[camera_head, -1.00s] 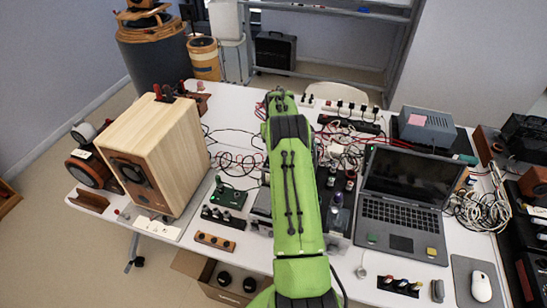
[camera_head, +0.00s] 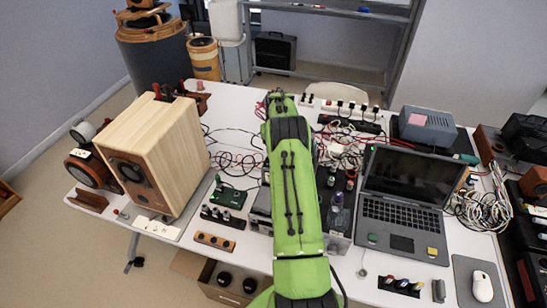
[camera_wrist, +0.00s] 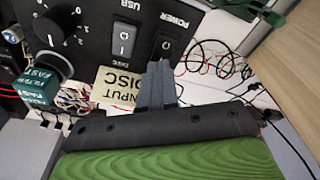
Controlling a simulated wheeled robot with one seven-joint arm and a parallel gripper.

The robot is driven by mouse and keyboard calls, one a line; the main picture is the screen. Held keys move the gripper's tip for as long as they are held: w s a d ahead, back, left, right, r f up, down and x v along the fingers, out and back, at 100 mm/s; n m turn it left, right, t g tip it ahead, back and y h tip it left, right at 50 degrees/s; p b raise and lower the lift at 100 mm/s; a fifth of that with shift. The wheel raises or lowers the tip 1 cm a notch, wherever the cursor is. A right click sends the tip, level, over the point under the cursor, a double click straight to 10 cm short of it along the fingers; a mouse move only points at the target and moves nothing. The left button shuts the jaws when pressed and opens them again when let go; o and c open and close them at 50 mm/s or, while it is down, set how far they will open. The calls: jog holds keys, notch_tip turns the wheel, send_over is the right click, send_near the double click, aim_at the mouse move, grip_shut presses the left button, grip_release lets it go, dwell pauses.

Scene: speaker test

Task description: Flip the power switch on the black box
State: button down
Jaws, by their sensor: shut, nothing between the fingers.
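The black box (camera_wrist: 88,20) shows its front panel at the upper left of the wrist view. Its power switch (camera_wrist: 165,46) is a dark rocker beside the word POWER. A second rocker, the USB/DISC switch (camera_wrist: 123,42), is to its left. My gripper (camera_wrist: 159,68) is shut and empty, with its fingertips just below the power switch in the picture. I cannot tell whether they touch it. In the head view my green arm reaches over the table and hides my gripper and much of what lies behind it.
A yellowish INPUT DISC label (camera_wrist: 116,90), a large knob (camera_wrist: 50,28) and a teal label block (camera_wrist: 38,84) are left of my fingers. Loose cables (camera_wrist: 215,60) lie to the right. A wooden speaker (camera_head: 165,150) stands left of my arm, an open laptop (camera_head: 400,212) right.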

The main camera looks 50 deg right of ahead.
jog(key=shift+f+b, duration=0.3)
jog(key=shift+f, duration=0.2)
jog(key=shift+a, duration=0.1)
jog(key=shift+r+p, duration=2.25)
jog(key=shift+r, duration=1.4)
jog(key=shift+f, duration=0.1)
